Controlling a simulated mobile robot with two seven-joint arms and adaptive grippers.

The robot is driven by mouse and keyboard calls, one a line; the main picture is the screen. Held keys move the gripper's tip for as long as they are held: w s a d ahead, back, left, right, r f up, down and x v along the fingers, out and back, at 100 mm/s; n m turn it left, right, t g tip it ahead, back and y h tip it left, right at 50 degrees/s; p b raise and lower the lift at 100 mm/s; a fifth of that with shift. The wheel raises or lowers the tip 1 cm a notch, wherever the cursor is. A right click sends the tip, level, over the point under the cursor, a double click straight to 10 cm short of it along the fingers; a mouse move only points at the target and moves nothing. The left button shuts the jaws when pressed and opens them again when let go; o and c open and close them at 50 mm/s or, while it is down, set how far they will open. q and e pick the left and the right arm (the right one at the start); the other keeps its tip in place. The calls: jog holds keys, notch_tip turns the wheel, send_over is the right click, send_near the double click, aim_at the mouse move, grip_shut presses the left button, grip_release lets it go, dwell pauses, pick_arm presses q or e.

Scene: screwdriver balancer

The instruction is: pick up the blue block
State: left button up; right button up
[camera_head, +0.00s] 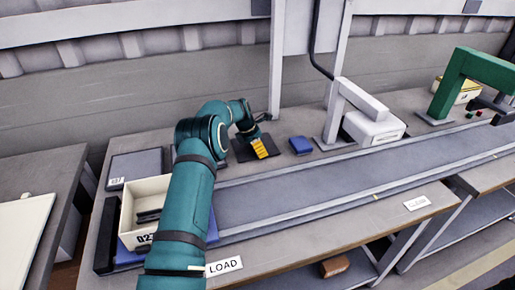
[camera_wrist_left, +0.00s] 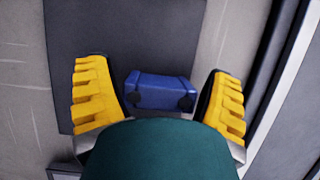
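A small blue block (camera_head: 300,145) sits on the bench behind the conveyor, right of my left gripper (camera_head: 262,148) in the head view. My left gripper points down over a dark pad (camera_head: 241,152), its yellow fingers apart. In the left wrist view a blue block (camera_wrist_left: 159,90) lies between the open fingers of my left gripper (camera_wrist_left: 160,95), with a small gap on each side. It appears over a dark pad (camera_wrist_left: 85,35). I cannot tell whether both views show the same block. My right gripper is not in view.
A white bin (camera_head: 128,214) with dark items stands at the left, beside my left arm. A grey conveyor (camera_head: 300,190) runs to the right. A white arch-shaped machine (camera_head: 372,128) and a green gantry (camera_head: 452,80) stand along it. A post (camera_head: 277,60) rises behind the gripper.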

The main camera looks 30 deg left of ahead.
pick_arm(q)
jog(key=c, duration=0.6)
jog(key=shift+r, duration=0.1)
